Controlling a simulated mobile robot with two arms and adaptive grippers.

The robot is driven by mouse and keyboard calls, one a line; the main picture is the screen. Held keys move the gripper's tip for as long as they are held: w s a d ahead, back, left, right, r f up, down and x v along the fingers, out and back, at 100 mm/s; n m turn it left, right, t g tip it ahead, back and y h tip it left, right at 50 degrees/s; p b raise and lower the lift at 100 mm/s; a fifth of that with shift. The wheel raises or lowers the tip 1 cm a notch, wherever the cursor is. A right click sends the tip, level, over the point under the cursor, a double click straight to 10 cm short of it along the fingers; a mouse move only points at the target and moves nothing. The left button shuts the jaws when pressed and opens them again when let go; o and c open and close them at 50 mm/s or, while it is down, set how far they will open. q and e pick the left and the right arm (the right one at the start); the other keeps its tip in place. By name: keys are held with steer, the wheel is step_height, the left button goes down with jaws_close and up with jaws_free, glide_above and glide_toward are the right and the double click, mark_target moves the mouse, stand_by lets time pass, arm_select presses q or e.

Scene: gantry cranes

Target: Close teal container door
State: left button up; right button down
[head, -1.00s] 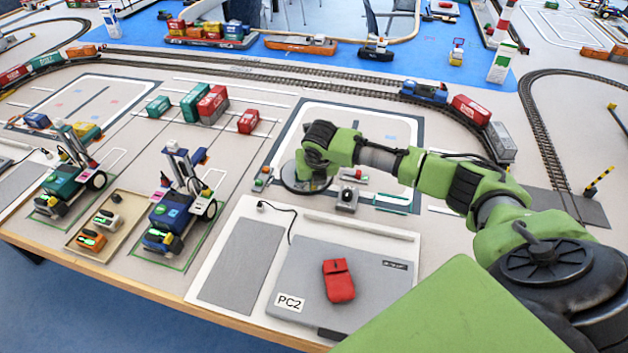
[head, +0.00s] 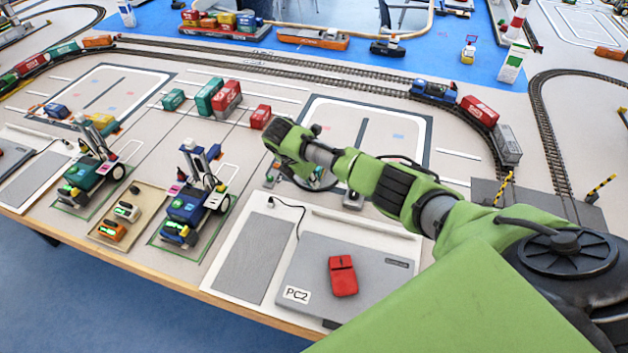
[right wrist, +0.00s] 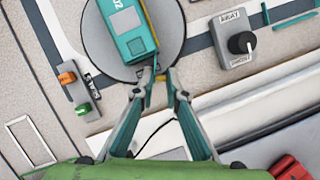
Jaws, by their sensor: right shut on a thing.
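The teal container (right wrist: 128,30), with a white top panel, lies on a grey round turntable (right wrist: 95,45) in the right wrist view. Its near end faces my right gripper (right wrist: 161,76). The gripper is shut on a thin piece at that end, which looks like the container door; the fingers cover most of it. In the head view my right arm hides the container and most of the turntable (head: 318,182). My left gripper is not in view.
A grey control box with a black knob (right wrist: 240,42) stands right of the turntable. A small panel with orange and green pieces (right wrist: 80,92) is at its left. A grey laptop-like panel (head: 385,285) carrying a red object (head: 342,276) lies nearer me.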

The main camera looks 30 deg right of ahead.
steer(key=m, duration=0.1)
steer(key=b, duration=0.1)
steer(key=w+m+g+b, duration=0.1)
steer(key=shift+a+f+m, duration=0.25)
steer(key=shift+m, duration=0.05)
steer(key=shift+w+r+m+g+b, duration=0.1)
steer(key=shift+w+m+g+b, duration=0.15)
steer(key=shift+m+b, duration=0.6)
steer(key=shift+w+r+m+g+b, duration=0.1)
steer(key=shift+m+g+b, duration=0.25)
steer(key=shift+m+b, duration=0.5)
steer(key=c, duration=2.1)
jaws_free()
steer(key=shift+r, duration=0.1)
steer(key=shift+w+r, duration=0.1)
steer(key=shift+r, duration=0.05)
steer(key=shift+v, duration=3.8)
